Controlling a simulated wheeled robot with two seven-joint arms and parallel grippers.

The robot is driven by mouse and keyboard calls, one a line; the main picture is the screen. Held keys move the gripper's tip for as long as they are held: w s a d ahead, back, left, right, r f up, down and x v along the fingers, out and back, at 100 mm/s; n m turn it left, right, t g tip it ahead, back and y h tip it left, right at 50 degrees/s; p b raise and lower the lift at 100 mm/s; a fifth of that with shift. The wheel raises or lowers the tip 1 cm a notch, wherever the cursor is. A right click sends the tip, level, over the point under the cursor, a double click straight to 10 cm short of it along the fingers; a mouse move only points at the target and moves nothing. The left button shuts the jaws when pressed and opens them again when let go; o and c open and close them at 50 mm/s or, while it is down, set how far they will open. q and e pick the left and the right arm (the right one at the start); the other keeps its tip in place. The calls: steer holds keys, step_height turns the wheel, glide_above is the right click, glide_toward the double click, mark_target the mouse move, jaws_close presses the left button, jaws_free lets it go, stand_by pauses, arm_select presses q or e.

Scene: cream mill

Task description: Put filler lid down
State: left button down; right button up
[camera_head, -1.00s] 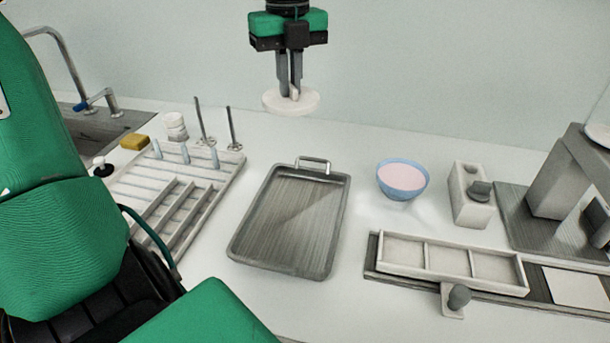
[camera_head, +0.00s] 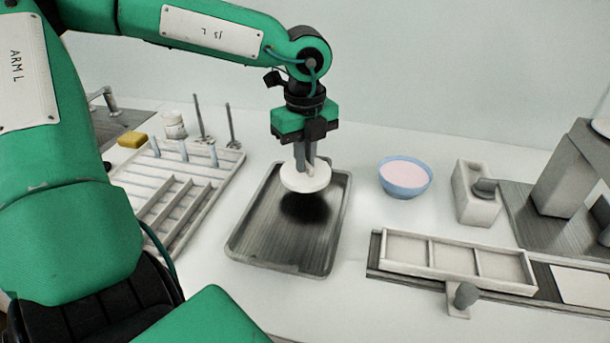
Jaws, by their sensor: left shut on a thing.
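The filler lid (camera_head: 306,181) is a white round disc. My left gripper (camera_head: 306,163) points down and is shut on it, at the top of the disc. The lid hangs above the grey metal tray (camera_head: 262,243), over its upper middle part, and casts a dark round shadow on the tray floor. The lid looks apart from the tray. The tray is otherwise empty, and its far edge is partly hidden behind the gripper and lid. My right gripper is not in view.
A blue bowl (camera_head: 405,188) of pink stuff stands right of the tray. Further right are a light block (camera_head: 474,201) and a three-part mould (camera_head: 453,260) on a rail. A white rack (camera_head: 220,178) with upright pegs stands left of the tray. A yellow sponge (camera_head: 132,139) lies behind it.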

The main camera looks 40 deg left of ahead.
mark_target(305, 176)
arm_select(q)
step_height(305, 176, down, 4)
steer(key=shift+f, duration=0.2)
steer(key=c, duration=1.5)
jaws_free()
steer(key=shift+c, duration=0.2)
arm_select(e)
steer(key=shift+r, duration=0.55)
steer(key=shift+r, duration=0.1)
